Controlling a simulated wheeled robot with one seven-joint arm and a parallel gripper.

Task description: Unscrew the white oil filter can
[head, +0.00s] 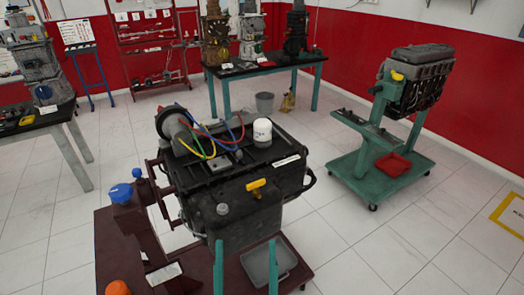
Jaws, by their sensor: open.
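The white oil filter can (262,131) stands upright on the top right of the black engine (236,205) in the middle of the head view. Its side and pale top show, and nothing covers it. Its lower end meets the dark engine top, and the thread there is hidden.
Coloured hoses and a round black part (172,122) sit left of the can. A yellow handle (256,184) is on the engine front. A teal engine stand (366,170) is right, with open floor between.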

